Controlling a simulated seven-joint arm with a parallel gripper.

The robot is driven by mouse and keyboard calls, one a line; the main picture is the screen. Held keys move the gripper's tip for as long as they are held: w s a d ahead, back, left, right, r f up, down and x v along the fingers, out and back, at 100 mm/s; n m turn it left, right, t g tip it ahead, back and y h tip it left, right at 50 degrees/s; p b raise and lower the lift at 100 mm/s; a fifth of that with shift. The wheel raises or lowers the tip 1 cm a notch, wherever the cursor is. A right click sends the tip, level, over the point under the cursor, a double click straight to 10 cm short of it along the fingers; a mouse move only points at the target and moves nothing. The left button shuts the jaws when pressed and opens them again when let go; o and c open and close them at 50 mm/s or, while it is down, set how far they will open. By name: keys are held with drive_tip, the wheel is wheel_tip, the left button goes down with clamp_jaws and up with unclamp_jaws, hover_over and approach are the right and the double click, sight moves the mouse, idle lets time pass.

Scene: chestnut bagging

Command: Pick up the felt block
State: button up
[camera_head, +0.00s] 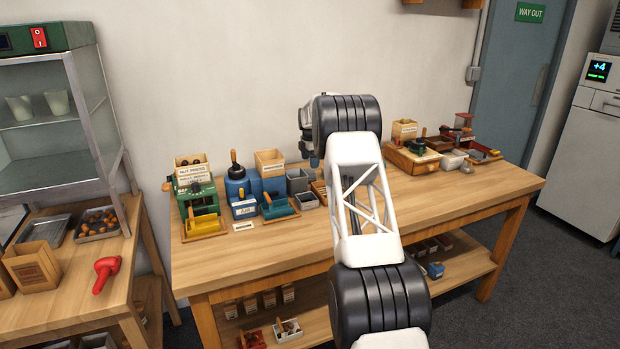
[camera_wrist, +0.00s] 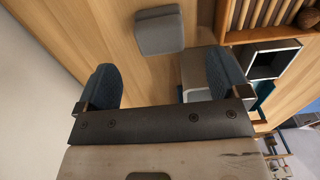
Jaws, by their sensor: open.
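A grey block with rounded edges, which looks like the felt block (camera_wrist: 160,32), lies on the wooden table top in the wrist view. My gripper (camera_wrist: 165,82) is open, with its two dark blue padded fingers apart. Between the fingers I see mostly bare wood. The grey block is beyond the fingertips in the picture, apart from both of them. A grey-beige box-like thing (camera_wrist: 196,68) shows beside the right finger and is partly hidden by it. In the head view my arm covers the middle of the table, and I cannot make out the felt block there.
In the wrist view a wooden tray (camera_wrist: 238,37) with rod-like pieces and a black-and-white box (camera_wrist: 272,60) are right of the block. In the head view, devices and bins crowd the workbench (camera_head: 300,250) back left, with more back right. The bench front is clear.

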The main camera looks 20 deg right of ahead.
sight(310, 171)
drive_tip(key=shift+f, duration=1.25)
drive_tip(key=shift+f, duration=0.15)
drive_tip(key=shift+f, duration=2.45)
drive_tip(key=shift+c, duration=0.2)
drive_tip(key=c, duration=1)
drive_tip(key=shift+r, duration=5)
